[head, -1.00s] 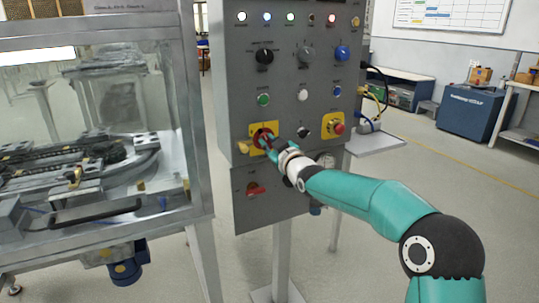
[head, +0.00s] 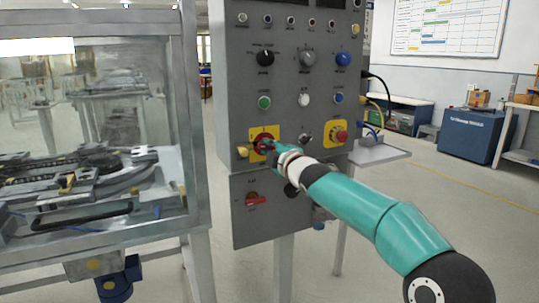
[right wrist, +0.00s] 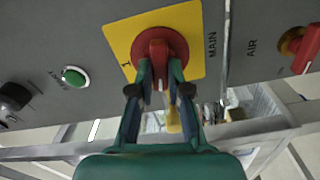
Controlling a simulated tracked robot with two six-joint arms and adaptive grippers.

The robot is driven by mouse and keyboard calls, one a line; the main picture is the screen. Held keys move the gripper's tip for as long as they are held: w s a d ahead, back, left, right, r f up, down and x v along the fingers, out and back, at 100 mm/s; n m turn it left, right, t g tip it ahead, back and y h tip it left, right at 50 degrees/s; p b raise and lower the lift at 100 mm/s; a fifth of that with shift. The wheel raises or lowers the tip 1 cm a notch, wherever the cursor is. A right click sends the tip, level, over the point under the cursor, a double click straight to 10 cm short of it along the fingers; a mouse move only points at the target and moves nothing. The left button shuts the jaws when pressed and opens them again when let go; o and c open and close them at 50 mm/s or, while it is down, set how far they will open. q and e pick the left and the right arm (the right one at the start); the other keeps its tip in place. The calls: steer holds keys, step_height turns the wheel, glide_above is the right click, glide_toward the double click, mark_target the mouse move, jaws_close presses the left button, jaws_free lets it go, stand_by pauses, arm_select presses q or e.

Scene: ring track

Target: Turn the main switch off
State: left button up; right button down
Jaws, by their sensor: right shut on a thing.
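The main switch (head: 262,139) is a red rotary knob on a yellow square plate, on the lower left of the grey control panel. In the right wrist view the red knob (right wrist: 160,48) fills the centre, with the word MAIN on the panel to the right and a "I" mark at the plate's left edge. My right gripper (head: 267,147) is at the switch. In the right wrist view its teal fingers (right wrist: 160,74) are on either side of the red handle, shut on it. The fingers partly hide the handle. My left gripper is not in view.
A red AIR handle (head: 255,201) sits below on the lower panel. A red push button (head: 341,136) on a yellow plate is to the right. A green button (head: 264,102) is above. A glass-walled machine enclosure (head: 190,120) stands close on the left.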

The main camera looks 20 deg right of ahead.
steer(key=shift+a+f+n, duration=0.2)
steer(key=shift+f+n, duration=0.2)
steer(key=shift+n, duration=0.8)
steer(key=shift+b, duration=0.3)
steer(key=c, duration=1.1)
jaws_free()
steer(key=shift+r, duration=0.15)
steer(key=shift+s+d, duration=0.1)
steer(key=shift+s+r, duration=0.1)
steer(key=s, duration=1.1)
steer(key=shift+s, duration=0.3)
